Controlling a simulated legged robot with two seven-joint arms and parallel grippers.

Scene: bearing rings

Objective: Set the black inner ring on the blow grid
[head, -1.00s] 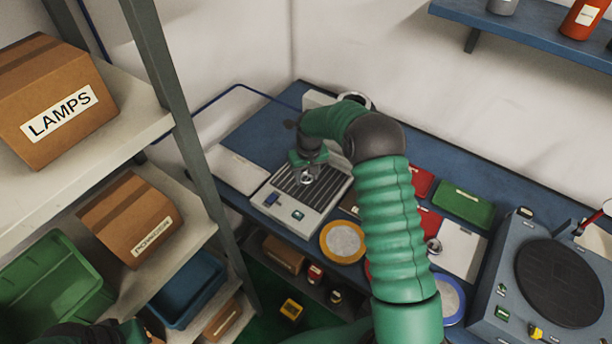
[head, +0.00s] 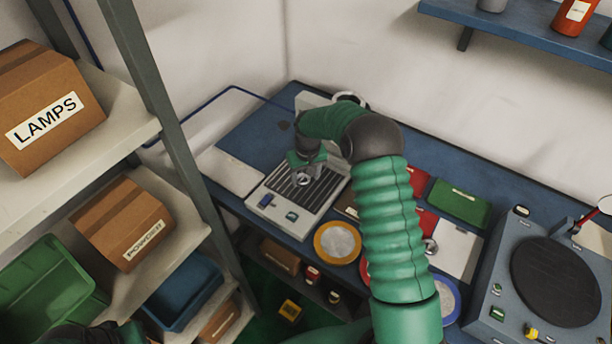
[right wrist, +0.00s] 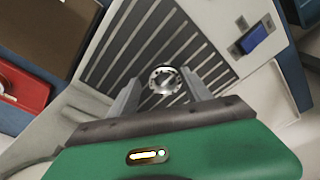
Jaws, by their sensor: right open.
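The blow grid (head: 325,190) is a pale grey unit with dark slats on the blue bench, and it fills much of the right wrist view (right wrist: 112,62). A small ring (right wrist: 165,80) with a shiny metallic look and a dark middle is at the slats; it also shows in the head view (head: 304,180). My right gripper (right wrist: 160,88) is open over the grid, with one finger on each side of the ring. I cannot tell whether a finger touches it. My left gripper is not clearly seen; only part of my left arm shows at bottom left.
A yellow-rimmed round pad (head: 338,242) lies right of the grid, with red and green trays (head: 459,203) beyond. A grey machine with a black disc (head: 560,282) stands at right. A shelf with boxes (head: 125,222) rises at left. A pale flat panel (head: 230,171) lies left of the grid.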

